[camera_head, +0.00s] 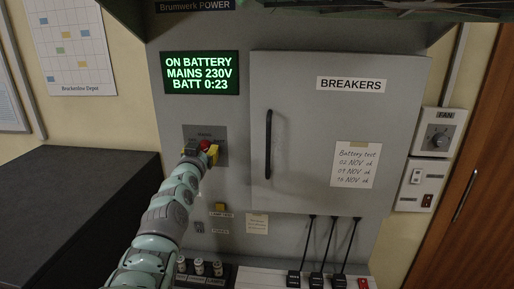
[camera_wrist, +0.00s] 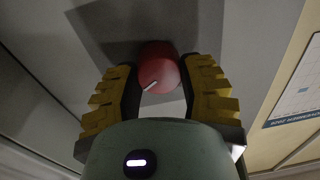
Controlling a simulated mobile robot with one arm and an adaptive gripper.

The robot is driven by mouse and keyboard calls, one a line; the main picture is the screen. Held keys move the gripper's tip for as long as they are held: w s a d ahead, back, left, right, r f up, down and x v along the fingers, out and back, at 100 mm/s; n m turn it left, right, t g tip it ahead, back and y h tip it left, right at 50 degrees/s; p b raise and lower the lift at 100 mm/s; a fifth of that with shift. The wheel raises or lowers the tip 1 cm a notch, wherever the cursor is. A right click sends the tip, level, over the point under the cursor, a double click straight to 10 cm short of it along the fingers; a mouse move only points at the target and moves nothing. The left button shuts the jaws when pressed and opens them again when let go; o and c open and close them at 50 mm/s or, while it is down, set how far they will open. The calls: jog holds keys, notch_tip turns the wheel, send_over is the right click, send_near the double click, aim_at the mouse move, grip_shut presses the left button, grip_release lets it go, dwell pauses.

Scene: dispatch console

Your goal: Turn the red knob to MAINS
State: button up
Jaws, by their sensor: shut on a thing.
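The red knob (camera_head: 205,145) sits on a grey plate on the cabinet front, left of the breaker door. In the wrist view the red knob (camera_wrist: 158,70) shows a white pointer line at its lower left. My gripper (camera_head: 200,152) is at the knob, with its yellow-padded fingers on either side; it also shows in the wrist view (camera_wrist: 160,85). It is shut on the knob. The display (camera_head: 199,73) reads ON BATTERY, MAINS 230V, BATT 0:23. The labels around the knob are mostly hidden or too small to read.
The breaker door (camera_head: 310,170) with a black handle (camera_head: 268,144) is closed on the right. Several black levers or plugs with cables stand at the lower right. A dark counter (camera_head: 70,210) is at the left.

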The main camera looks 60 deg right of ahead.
jog(key=shift+n, duration=0.3)
jog(key=n+b, duration=0.1)
jog(key=n, duration=0.9)
jog(key=shift+w+a+n+g+b, duration=0.1)
jog(key=shift+w+n+g+b, duration=0.05)
jog(key=shift+n+g+b, duration=0.2)
dwell(0.4)
jog(key=o, duration=1.2)
